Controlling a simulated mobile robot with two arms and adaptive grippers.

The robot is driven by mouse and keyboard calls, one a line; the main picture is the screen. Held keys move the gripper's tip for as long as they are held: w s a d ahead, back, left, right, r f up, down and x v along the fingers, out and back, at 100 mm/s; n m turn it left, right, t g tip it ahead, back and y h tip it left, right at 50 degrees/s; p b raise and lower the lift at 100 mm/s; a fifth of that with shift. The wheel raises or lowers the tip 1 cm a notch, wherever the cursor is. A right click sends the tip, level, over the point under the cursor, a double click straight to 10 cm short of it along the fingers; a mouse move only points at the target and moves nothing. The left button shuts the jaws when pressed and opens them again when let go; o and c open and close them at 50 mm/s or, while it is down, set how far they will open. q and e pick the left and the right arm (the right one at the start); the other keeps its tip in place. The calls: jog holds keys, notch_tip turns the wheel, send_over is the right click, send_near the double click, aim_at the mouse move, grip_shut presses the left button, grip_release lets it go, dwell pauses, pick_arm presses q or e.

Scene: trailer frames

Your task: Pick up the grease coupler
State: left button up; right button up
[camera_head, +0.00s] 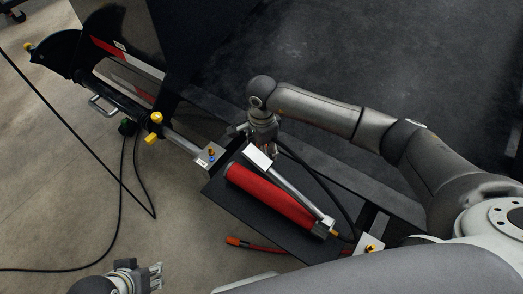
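A red grease gun (268,196) with a grey metal tube (296,191) beside it lies on a dark plate. A black hose (338,197) curves from its lower right end up towards my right gripper (270,147). The grease coupler cannot be made out clearly; the hose's upper end is beside or behind that gripper. My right gripper points down over the plate's upper edge, close to the gun's upper end. Its fingers are small and partly hidden, so its grip is unclear. My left gripper (155,276) is low over the floor at the bottom left, apart from the gun.
The dark plate (226,200) juts out beside a dark frame. A red hose with an orange end (233,241) lies below it. A metal bar with yellow knobs (155,118) stands upper left. Black cables (122,170) cross the floor, which is otherwise clear at left.

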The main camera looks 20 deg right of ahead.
jog(key=shift+c, duration=0.2)
jog(key=c, duration=1)
jog(key=shift+r, duration=0.1)
